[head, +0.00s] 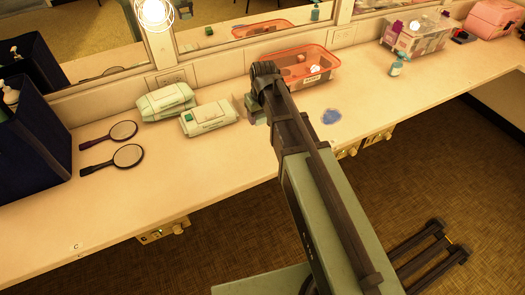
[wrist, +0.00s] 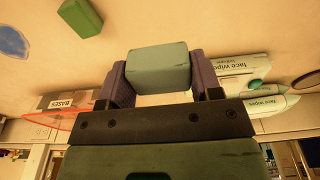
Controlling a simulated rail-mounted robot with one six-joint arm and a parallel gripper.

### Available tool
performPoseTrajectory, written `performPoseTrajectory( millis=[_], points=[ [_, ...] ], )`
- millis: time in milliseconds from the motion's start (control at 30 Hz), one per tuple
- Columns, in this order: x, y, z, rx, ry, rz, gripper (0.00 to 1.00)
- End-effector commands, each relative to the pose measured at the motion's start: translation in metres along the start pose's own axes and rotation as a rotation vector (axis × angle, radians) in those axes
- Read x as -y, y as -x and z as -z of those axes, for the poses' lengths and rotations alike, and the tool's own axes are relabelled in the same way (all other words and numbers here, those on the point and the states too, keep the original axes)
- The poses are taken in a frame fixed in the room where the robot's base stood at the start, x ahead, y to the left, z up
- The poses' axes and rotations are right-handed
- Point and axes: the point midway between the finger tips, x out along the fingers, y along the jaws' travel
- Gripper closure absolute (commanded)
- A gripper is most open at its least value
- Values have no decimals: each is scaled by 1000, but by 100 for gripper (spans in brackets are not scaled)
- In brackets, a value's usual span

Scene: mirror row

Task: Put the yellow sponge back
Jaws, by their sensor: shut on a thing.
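My gripper (wrist: 160,84) is shut on a pale grey-green sponge-like block (wrist: 158,62), held between its two fingers. A second, greener block (wrist: 80,17) lies on the counter, apart from the gripper, at the upper left of the wrist view. I see no plainly yellow sponge in either view. An orange-red bin (head: 322,74) stands against the mirror wall, just beyond my arm, with a few small items inside. Its BASES label (wrist: 61,104) also shows in the wrist view. In the head view my arm hides much of the grip.
Two face-wipe packs (head: 208,118) (head: 166,101) and two dark hand mirrors (head: 127,157) (head: 122,131) lie left of my arm. A blue patch (head: 331,116) is on the counter to the right. A spray bottle (head: 397,65) and clear bin (head: 414,44) stand farther right. The left front counter is clear.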

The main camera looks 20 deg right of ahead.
Motion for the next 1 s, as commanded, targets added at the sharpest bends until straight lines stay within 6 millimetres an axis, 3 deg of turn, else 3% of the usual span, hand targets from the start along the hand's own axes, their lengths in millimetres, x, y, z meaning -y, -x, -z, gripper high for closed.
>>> performPoseTrajectory(
  millis=[33, 100, 200, 400, 633, 1000],
  points=[
    [0, -38, -5, 0, 0, 0, 60],
    [0, -60, -7, 0, 0, 0, 60],
    [0, -78, -9, 0, 0, 0, 60],
    [0, -80, -10, 0, 0, 0, 60],
    [0, -123, -15, 0, 0, 0, 60],
    [0, -122, -15, 0, 0, 0, 60]
  ],
)
